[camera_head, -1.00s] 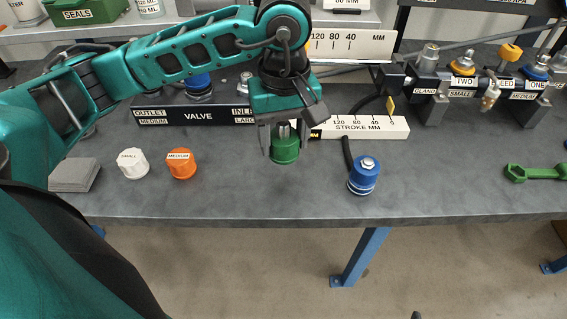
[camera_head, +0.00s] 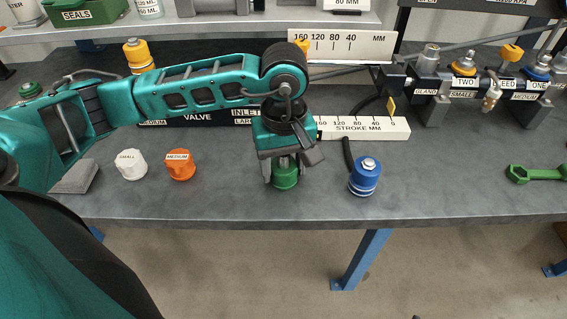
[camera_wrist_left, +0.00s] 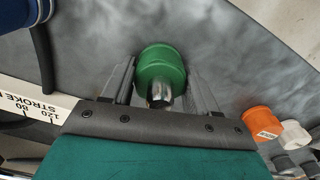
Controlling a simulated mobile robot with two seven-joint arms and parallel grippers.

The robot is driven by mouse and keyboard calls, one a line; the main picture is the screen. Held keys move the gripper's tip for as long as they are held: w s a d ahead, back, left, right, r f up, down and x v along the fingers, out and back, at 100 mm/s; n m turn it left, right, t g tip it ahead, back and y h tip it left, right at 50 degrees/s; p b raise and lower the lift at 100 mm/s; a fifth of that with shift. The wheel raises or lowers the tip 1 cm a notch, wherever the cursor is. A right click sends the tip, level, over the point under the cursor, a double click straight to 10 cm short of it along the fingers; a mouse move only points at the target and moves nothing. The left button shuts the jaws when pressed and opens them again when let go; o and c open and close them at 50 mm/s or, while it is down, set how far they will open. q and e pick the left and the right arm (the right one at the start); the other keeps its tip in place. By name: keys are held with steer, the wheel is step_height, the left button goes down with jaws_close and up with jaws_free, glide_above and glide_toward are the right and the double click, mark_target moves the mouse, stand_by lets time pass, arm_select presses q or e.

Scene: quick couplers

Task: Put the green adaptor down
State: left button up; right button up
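The green adaptor (camera_head: 285,178) is upright, with its metal stem pointing up, at the middle of the bench near its front edge. My left gripper (camera_head: 284,176) points down over it and is shut on it, one finger on each side. In the left wrist view the green adaptor (camera_wrist_left: 160,68) sits between the two fingers (camera_wrist_left: 160,80), its stem toward the gripper body. Its base is at or very close to the bench top; I cannot tell whether it touches. My right gripper is not in view.
A blue adaptor (camera_head: 365,178) stands to the right, with a dark hose behind it. A white cap (camera_head: 131,165) and an orange cap (camera_head: 180,166) stand to the left. The stroke scale (camera_head: 365,128) and valve block (camera_head: 190,118) lie behind. A green wrench (camera_head: 537,174) lies far right.

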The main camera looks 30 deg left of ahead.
arm_select(q)
steer(key=o, duration=0.4)
steer(key=shift+r+p, duration=0.4)
step_height(320, 180, up, 12)
steer(key=shift+f, duration=0.15)
stand_by(0.4)
